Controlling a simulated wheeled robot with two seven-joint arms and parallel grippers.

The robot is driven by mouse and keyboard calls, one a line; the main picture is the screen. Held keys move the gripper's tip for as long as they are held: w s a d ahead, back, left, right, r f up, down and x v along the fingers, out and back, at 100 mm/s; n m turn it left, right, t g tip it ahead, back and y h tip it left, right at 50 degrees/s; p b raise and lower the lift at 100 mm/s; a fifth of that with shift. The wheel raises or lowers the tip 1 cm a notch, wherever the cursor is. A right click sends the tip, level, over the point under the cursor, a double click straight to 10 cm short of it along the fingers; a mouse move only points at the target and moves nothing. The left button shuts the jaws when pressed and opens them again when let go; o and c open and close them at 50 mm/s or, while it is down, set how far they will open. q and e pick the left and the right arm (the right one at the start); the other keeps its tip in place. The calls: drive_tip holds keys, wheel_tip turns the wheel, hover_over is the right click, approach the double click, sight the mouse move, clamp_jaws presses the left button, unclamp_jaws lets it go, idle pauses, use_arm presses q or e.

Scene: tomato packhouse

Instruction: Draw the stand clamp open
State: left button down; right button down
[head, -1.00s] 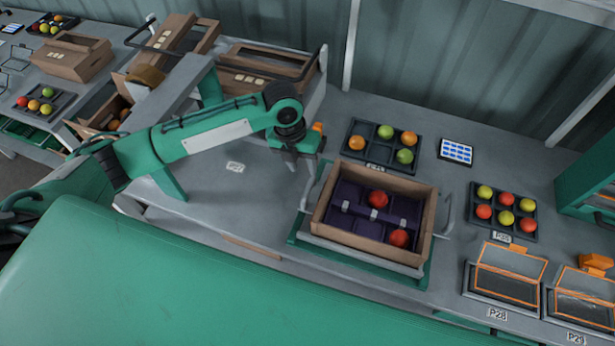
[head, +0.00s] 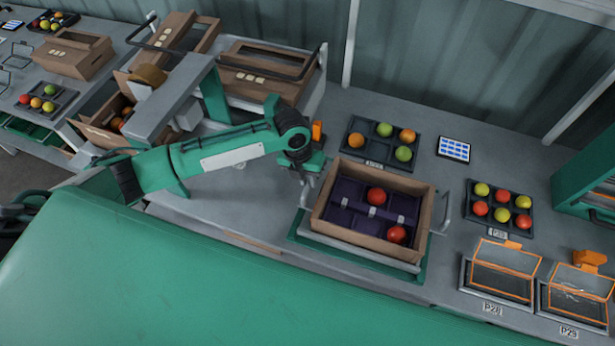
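A green stand (head: 297,240) on the grey bench holds an open brown crate (head: 372,252) with a dark purple divided insert and two red tomatoes (head: 376,196) in it. A grey bar handle (head: 445,213) rises at the stand's right side. A similar grey bar, which looks like the clamp handle (head: 302,196), is at the left side, close to the crate wall. My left gripper (head: 307,179) points down at the upper end of this left bar. Its fingers are small and overlap the bar, so their opening and any grip are unclear. My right gripper is out of view.
A dark tray (head: 380,144) of tomatoes and a blue-screened tablet (head: 454,149) lie behind the crate. Another tomato tray (head: 500,209) and orange-framed boxes (head: 503,272) stand to the right. Wooden crates (head: 262,72) stand behind my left arm. Bench left of the stand is clear.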

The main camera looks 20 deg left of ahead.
use_arm(q)
drive_tip(key=a, duration=0.4)
drive_tip(key=shift+w+a, duration=0.1)
drive_tip(key=shift+w, duration=0.1)
drive_tip(key=c, duration=1.8)
unclamp_jaws()
drive_tip(key=o, duration=0.3)
drive_tip(key=shift+o, duration=0.7)
drive_tip(key=shift+s+a, duration=0.1)
drive_tip(key=shift+a, duration=0.1)
drive_tip(key=shift+d+r, duration=0.1)
wheel_tip(320, 180, up, 13)
drive_tip(key=a+b, duration=0.3)
drive_tip(key=shift+r+b, duration=0.2)
drive_tip(key=shift+b, duration=0.2)
